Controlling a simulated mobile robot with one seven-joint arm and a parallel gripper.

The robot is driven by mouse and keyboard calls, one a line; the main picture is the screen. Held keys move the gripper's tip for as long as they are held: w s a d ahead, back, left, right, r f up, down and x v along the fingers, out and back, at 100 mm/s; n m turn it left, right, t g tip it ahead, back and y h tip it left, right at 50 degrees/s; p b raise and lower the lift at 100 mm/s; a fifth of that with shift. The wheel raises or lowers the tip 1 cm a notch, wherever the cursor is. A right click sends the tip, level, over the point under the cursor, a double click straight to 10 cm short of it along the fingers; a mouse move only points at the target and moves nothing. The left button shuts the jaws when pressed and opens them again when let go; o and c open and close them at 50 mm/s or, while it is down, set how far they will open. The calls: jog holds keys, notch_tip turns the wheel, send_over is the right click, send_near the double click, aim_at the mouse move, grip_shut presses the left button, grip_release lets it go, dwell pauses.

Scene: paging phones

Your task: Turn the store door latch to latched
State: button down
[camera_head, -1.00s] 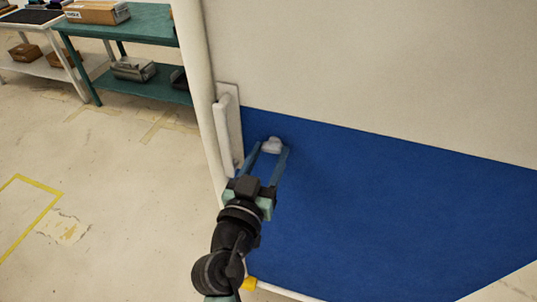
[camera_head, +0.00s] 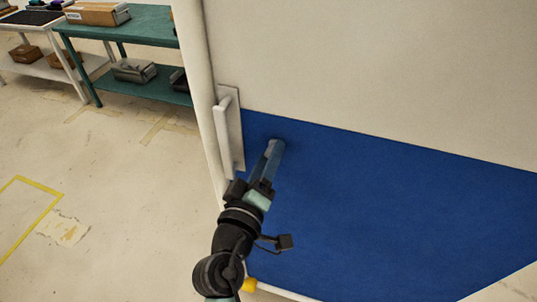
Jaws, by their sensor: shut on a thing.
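The store door (camera_head: 380,100) fills the right side, white above and blue below. Its latch (camera_head: 269,149) is a small white knob on the blue part, near the door's left edge. My gripper (camera_head: 271,150) is at the latch and shut on it. The fingers now line up one behind the other from this view and cover most of the latch. Which way the latch points cannot be told.
A white pull handle (camera_head: 224,133) on a plate stands just left of my gripper. A green shelf table (camera_head: 150,30) with boxes and a white table (camera_head: 75,70) stand at the back left. The floor at left is clear. A small yellow piece (camera_head: 250,284) sits at the door's lower edge.

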jog(key=shift+n+p, duration=1.1)
jog(key=shift+n, duration=2.4)
jog(key=shift+c, duration=1.4)
grip_release()
jog(key=b+v, duration=0.3)
jog(key=v, duration=1)
